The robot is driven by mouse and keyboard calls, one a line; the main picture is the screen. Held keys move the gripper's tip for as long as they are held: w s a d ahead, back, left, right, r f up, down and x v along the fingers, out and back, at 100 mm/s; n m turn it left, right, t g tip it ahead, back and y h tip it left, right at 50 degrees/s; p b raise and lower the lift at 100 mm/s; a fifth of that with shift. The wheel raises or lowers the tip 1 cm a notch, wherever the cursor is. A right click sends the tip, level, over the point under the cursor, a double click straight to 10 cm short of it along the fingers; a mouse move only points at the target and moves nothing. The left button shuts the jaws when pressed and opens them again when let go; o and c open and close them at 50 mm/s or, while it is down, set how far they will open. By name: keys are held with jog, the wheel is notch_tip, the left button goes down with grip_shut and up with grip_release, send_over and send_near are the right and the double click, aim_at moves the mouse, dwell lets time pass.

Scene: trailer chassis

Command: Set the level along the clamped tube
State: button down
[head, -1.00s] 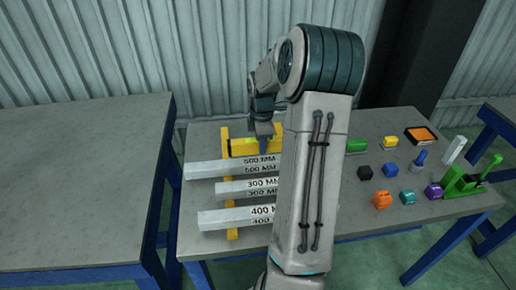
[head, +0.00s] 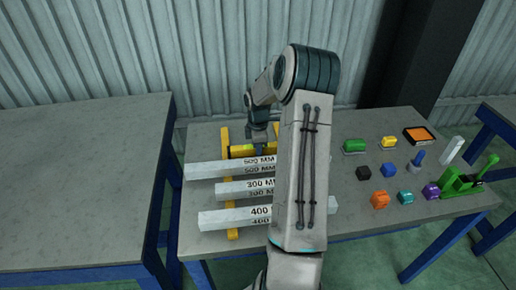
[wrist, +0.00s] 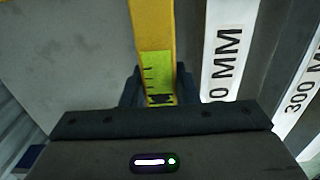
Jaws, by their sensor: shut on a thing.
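The yellow level (head: 239,151) lies behind the row of tubes in the head view. In the wrist view the yellow level (wrist: 151,25) runs up the picture, with a yellow-green vial section between my fingers. My gripper (head: 262,147) is shut on the level, with a dark finger on each side in the wrist view (wrist: 157,90). Pale tubes marked 500 MM (head: 215,170), 300 MM (head: 235,188) and 400 MM (head: 225,218) lie in front of the level. Their right ends are partly hidden by my arm. A green clamp (head: 455,184) stands at the right; I cannot tell which tube is clamped.
The tubes lie across a yellow support (head: 232,234) on the grey table (head: 405,222). Several coloured pieces, including a green block (head: 355,145) and an orange piece (head: 380,199), stand at right. A pale upright piece (head: 451,150) is near the clamp. The left table (head: 80,190) is empty.

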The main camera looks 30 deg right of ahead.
jog(key=shift+f, duration=0.25)
jog(key=c, duration=1.4)
grip_release()
jog(key=shift+r, duration=0.1)
